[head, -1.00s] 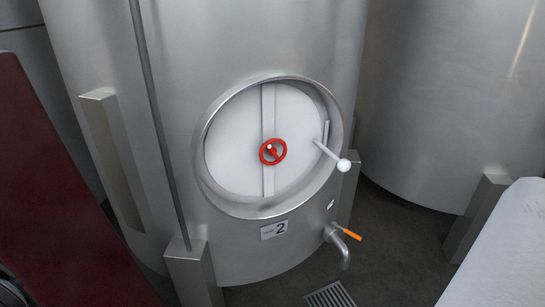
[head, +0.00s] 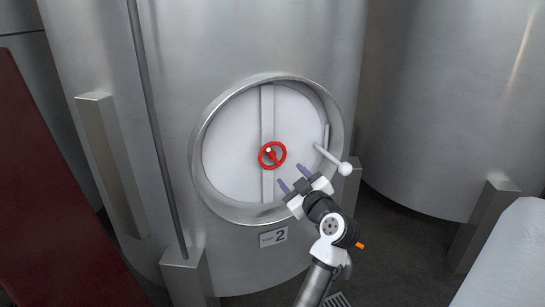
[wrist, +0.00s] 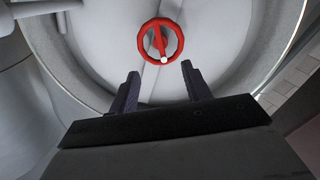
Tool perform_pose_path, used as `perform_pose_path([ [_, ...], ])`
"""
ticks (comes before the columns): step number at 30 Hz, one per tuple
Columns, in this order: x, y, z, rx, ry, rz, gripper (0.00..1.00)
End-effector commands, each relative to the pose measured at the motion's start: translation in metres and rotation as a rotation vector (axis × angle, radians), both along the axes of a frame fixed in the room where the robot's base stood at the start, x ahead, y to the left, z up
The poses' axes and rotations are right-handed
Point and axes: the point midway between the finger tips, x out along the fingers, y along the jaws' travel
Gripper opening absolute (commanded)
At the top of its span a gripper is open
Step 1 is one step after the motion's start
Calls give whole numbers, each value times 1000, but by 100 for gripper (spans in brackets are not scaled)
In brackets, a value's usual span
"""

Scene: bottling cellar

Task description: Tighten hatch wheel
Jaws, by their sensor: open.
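The red hatch wheel (head: 272,155) sits at the middle of the round white hatch (head: 230,160) on the steel tank, over a vertical grey bar. My gripper (head: 293,181) is open and empty, just below and to the right of the wheel in the head view. In the wrist view the wheel (wrist: 161,41) is ahead of my gripper (wrist: 160,78), with its centre roughly between the two purple-grey fingers and apart from them. A small pale knob (wrist: 164,60) shows on the wheel. The hatch looks closed.
A white-knobbed handle (head: 338,163) sticks out from the hatch's right side, close to my gripper. A number 2 plate (head: 273,237) is below the hatch. My arm mostly hides the orange-handled tap (head: 360,245). A dark red panel (head: 60,200) stands at left.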

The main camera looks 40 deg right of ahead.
Motion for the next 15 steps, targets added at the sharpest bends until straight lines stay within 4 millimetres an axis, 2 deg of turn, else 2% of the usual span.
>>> perform_pose_path([
  [5,27,-6,4,1,1,4,48],
  [15,97,-26,4,2,-1,3,48],
])
